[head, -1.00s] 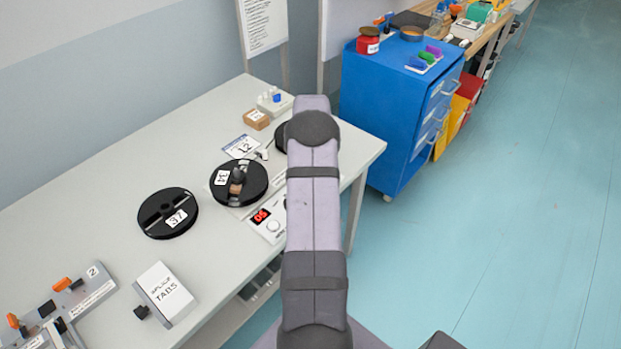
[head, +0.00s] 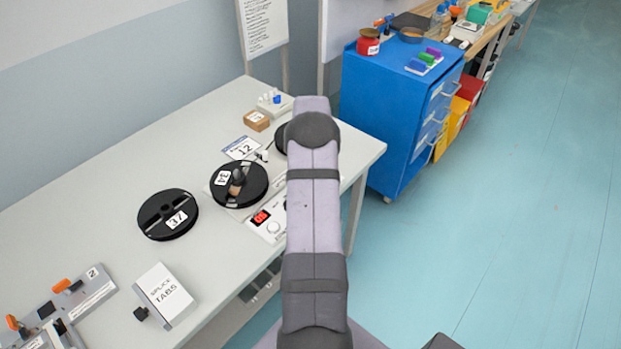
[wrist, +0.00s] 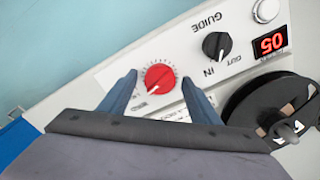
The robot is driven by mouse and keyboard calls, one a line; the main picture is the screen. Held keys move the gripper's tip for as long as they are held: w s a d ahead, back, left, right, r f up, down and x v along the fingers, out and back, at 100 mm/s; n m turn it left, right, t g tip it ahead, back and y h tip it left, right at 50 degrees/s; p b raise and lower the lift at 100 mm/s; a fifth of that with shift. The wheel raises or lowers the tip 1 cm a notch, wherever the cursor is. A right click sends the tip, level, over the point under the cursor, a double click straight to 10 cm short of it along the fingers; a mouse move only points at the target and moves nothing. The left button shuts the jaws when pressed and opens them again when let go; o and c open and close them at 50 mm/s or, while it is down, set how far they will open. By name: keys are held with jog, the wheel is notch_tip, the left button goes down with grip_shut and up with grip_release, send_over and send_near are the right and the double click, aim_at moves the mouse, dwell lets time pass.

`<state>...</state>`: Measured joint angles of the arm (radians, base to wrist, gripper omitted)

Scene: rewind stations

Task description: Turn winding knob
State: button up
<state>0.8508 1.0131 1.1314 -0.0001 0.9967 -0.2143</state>
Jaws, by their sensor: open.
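In the wrist view a red round knob (wrist: 160,78) with a white pointer line sits on a white panel, ringed by tick marks. The lettering near it is partly hidden, so I cannot read its name. My gripper (wrist: 159,82) is open. Its two blue-grey fingers stand apart, one on each side of the red knob, with a gap showing on both sides. Whether the fingertips are level with the knob is hard to tell. In the head view my arm hides the gripper and the red knob.
The panel also carries a black knob (wrist: 216,45) marked GUIDE, a white button (wrist: 265,10) and a red display (wrist: 270,42) reading 05. A black reel (wrist: 270,105) lies close to the right finger. The table (head: 110,145) holds another reel (head: 168,214) and a splice tabs box (head: 166,292).

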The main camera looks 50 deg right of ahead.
jog(key=shift+r+b, duration=1)
jog(key=shift+r, duration=2.65)
jog(key=shift+w+a+r, duration=0.1)
jog(key=shift+w+a, duration=0.1)
jog(key=shift+a, duration=0.15)
jog(key=a+r+n, duration=0.3)
jog(key=a+n, duration=0.1)
jog(key=a, duration=2)
jog(key=s+a+f+n, duration=0.2)
jog(key=s+a+n, duration=0.1)
jog(key=s+a, duration=1.1)
jog(key=shift+s+a+f, duration=0.15)
jog(key=shift+a+f, duration=0.1)
jog(key=shift+a, duration=0.85)
